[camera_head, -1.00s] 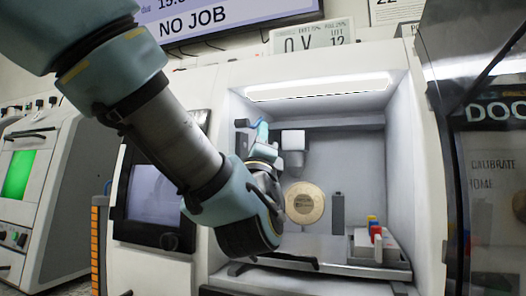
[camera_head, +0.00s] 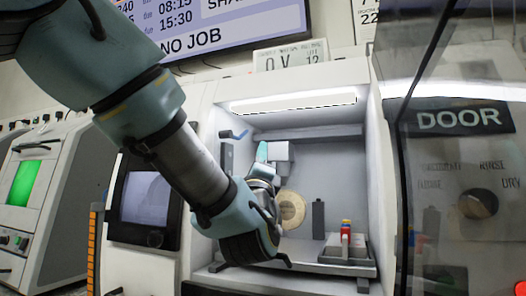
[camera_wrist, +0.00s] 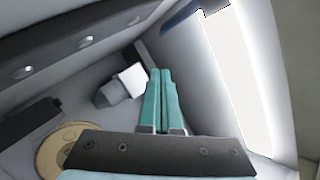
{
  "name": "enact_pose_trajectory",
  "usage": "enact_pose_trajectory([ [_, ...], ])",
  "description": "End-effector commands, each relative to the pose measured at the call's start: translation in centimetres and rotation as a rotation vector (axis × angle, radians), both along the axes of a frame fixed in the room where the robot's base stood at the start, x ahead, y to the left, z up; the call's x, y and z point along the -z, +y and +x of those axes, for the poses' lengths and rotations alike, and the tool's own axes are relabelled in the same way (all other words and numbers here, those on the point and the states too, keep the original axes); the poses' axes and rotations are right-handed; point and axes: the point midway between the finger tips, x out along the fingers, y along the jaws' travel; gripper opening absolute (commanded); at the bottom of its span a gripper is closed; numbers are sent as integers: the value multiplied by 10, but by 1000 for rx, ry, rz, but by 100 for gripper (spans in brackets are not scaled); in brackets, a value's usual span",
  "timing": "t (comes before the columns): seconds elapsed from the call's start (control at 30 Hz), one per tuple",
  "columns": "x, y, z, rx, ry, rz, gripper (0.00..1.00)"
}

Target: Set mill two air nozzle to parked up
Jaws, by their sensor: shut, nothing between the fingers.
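The mill's lit bay holds a small blue lever-like part (camera_head: 240,134) on a grey mount at its upper left wall, which looks like the air nozzle. It is small here, and I cannot tell its exact angle. In the wrist view a dark blue bar (camera_wrist: 188,17) shows at the top beside the bright lamp; it may be the same part. My gripper (camera_head: 262,146) is inside the bay, right of the blue part and apart from it, its teal fingers pointing up. In the wrist view my gripper (camera_wrist: 160,72) is shut and empty.
A white spindle block (camera_head: 279,151) hangs close right of my fingers. A round tan disc (camera_head: 292,210) is on the back wall, partly behind my wrist. A tray (camera_head: 347,262) with coloured items stands at the bay's right. A clear door panel (camera_head: 460,190) stands further right.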

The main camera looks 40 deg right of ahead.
Motion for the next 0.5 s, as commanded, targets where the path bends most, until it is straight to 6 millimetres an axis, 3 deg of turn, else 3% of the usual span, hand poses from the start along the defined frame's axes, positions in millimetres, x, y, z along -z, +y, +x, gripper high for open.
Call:
enact_pose_trajectory([
  [0.5, 48, 39, -45, 3, 0, 4, 0],
])
